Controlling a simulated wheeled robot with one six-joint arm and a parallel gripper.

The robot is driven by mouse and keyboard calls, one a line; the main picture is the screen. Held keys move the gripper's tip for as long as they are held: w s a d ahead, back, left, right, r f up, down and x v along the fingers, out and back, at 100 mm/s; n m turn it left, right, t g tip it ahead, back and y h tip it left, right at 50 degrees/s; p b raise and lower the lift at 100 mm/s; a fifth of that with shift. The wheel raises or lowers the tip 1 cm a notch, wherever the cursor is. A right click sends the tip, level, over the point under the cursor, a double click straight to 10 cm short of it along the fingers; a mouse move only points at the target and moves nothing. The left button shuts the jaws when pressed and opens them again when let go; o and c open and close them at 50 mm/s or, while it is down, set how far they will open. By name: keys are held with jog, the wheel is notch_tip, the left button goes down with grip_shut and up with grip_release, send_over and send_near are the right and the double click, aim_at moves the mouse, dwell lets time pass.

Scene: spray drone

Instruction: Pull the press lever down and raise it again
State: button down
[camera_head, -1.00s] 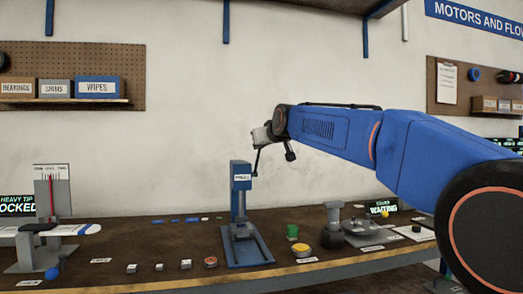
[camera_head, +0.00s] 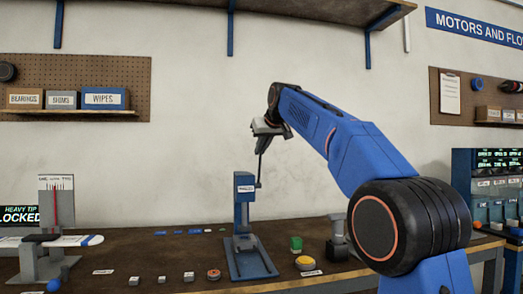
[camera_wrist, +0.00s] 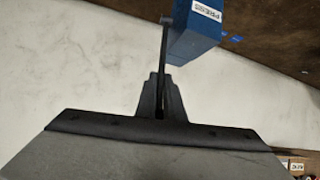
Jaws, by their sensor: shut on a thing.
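The blue press (camera_head: 244,215) stands upright on the workbench, with a white label near its top. Its dark lever (camera_head: 260,168) rises from the right of the press head, nearly upright and leaning slightly right. My gripper (camera_head: 266,133) is above the press head, at the upper end of the lever. In the wrist view, the dark fingers of my gripper (camera_wrist: 160,98) are closed around the thin lever (camera_wrist: 163,55), which runs to the blue press head (camera_wrist: 196,35). The lever's gripped end is hidden between the fingers.
A grey stand (camera_head: 57,215) is farther left.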

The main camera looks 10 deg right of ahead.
jog(key=shift+w+r, duration=0.1)
dwell(0.3)
jog(key=c, duration=1.9)
grip_release()
jog(key=shift+o, duration=0.2)
jog(key=v, duration=1.7)
jog(key=s+d+f+m+g, duration=0.1)
jog(key=s+f+g, duration=0.1)
jog(key=s+f, duration=1.2)
jog(key=s+d+f+g+h, duration=0.1)
jog(key=s+d+f, duration=0.1)
jog(key=s+f, duration=1.2)
jog(key=s+d+f+m+g, duration=0.1)
jog(key=s+f, duration=1.3)
jog(key=f, duration=1.7)
jog(key=shift+s+d+f+m+g, duration=0.15)
jog(key=shift+d+f+m+g, duration=0.2)
jog(key=shift+d+g, duration=0.4)
